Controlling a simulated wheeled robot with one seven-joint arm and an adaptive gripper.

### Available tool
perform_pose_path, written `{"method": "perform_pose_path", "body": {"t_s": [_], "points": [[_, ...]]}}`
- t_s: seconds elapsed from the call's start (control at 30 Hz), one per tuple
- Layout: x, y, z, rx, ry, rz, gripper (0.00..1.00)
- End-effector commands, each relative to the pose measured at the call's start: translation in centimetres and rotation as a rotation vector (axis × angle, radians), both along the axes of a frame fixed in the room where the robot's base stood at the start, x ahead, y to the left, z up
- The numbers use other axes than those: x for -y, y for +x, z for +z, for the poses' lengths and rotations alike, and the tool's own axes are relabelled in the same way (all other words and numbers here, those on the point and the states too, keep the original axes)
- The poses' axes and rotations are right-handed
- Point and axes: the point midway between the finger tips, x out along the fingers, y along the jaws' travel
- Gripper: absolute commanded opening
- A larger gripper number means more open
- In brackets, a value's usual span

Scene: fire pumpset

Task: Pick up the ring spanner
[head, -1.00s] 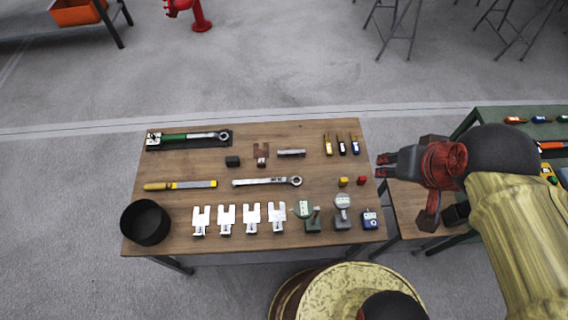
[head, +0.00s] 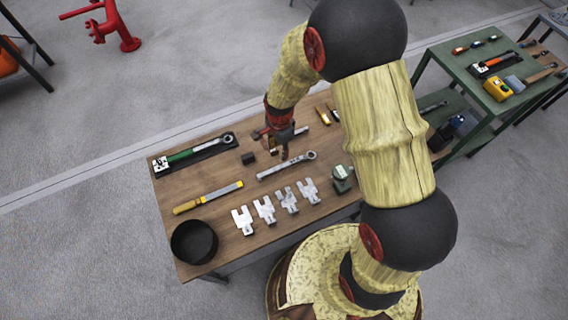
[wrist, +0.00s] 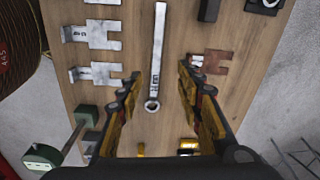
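The ring spanner (head: 278,169) is silver and lies flat on the wooden table, with its ring end to the right in the head view. In the wrist view the spanner (wrist: 158,45) runs from the top edge down to its ring end, which shows between my fingers. My gripper (head: 284,150) is above the table, near the ring end in the head view. In the wrist view my gripper (wrist: 158,76) is open, with one finger on each side of the spanner's line. Nothing is between the fingers; the height gap is hard to judge.
Silver fork-shaped shims (head: 265,209) line the front, with a yellow-handled file (head: 210,197) and black bowl (head: 194,242) at left. A copper fork piece (wrist: 214,62) lies beside the spanner. A green gauge stand (head: 342,179) is close by. A green tool cart (head: 480,83) stands right.

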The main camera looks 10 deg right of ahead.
Motion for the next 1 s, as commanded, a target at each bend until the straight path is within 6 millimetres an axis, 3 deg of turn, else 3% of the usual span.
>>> {"method": "perform_pose_path", "body": {"t_s": [0.1, 0.2, 0.67, 1.0], "points": [[-0.5, -0.5, -3.2, -0.032, -0.002, -0.079, 0.36], [-0.7, -0.7, -4.7, -0.044, -0.004, -0.120, 0.36], [-0.7, -0.5, -9.0, -0.048, -0.005, -0.139, 0.36], [-0.6, -0.1, -13.2, -0.048, -0.004, -0.138, 0.36]]}}
